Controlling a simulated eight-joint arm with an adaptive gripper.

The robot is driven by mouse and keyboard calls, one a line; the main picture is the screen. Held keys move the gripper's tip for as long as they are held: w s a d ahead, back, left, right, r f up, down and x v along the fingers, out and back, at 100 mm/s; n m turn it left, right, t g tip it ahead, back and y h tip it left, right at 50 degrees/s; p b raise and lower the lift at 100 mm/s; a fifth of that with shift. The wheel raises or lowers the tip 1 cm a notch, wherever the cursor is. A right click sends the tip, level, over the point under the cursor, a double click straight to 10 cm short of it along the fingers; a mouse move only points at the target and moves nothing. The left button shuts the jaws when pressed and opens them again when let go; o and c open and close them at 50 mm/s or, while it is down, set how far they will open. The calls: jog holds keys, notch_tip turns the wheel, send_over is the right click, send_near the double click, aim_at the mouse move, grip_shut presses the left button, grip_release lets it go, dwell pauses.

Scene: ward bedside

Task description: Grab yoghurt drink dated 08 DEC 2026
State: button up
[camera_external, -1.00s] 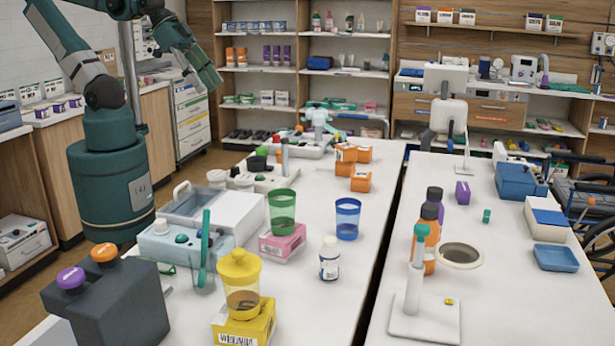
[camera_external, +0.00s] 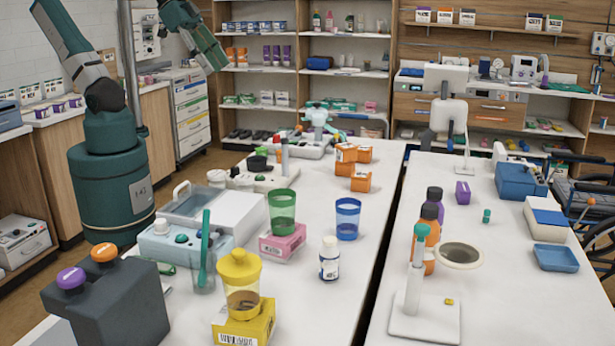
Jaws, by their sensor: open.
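No date is readable, so I cannot tell which item is the yoghurt drink dated 08 DEC 2026. Candidate bottles are a small white-capped bottle with a dark blue label (camera_external: 329,262) on the near table, an orange bottle with a dark cap (camera_external: 431,228) and a purple bottle (camera_external: 435,200) on the right table. A dark grey block (camera_external: 120,312) at the front left holds a purple cap (camera_external: 71,278) and an orange cap (camera_external: 104,252); anything below the caps is hidden. My gripper (camera_external: 217,66) is open, raised at the upper left, far from these bottles.
A green cup (camera_external: 282,212) on a pink box, a blue cup (camera_external: 347,218) and a yellow cup (camera_external: 240,285) on a yellow box crowd the near table. A dark gap separates the two tables. A white stand (camera_external: 413,310) and ring (camera_external: 460,256) are on the right table.

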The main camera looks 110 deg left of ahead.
jog(key=w+d+r+n+y+b, duration=0.15)
jog(key=w+d, duration=0.25)
jog(key=w, duration=0.4)
jog(key=w+d+n+y+b, duration=0.1)
jog(key=w+d+b, duration=0.2)
jog(key=w, duration=0.4)
jog(key=w+d+r+n+y+b, duration=0.15)
jog(key=w+d, duration=0.25)
jog(key=w, duration=0.4)
jog(key=w+d+f+n+t+y+b, duration=0.1)
jog(key=w+d+b, duration=0.1)
jog(key=w+d, duration=0.45)
jog(key=w+d+f+n+t+y+b, duration=0.15)
jog(key=w+d, duration=0.25)
jog(key=d, duration=0.6)
jog(key=w+d+f+t+b, duration=0.1)
jog(key=w+d+f+b, duration=0.1)
jog(key=w+d, duration=0.45)
send_near(326, 239)
jog(key=x, duration=0.3)
jog(key=shift+f, duration=0.15)
jog(key=shift+x, duration=1.35)
jog(key=shift+w, duration=0.1)
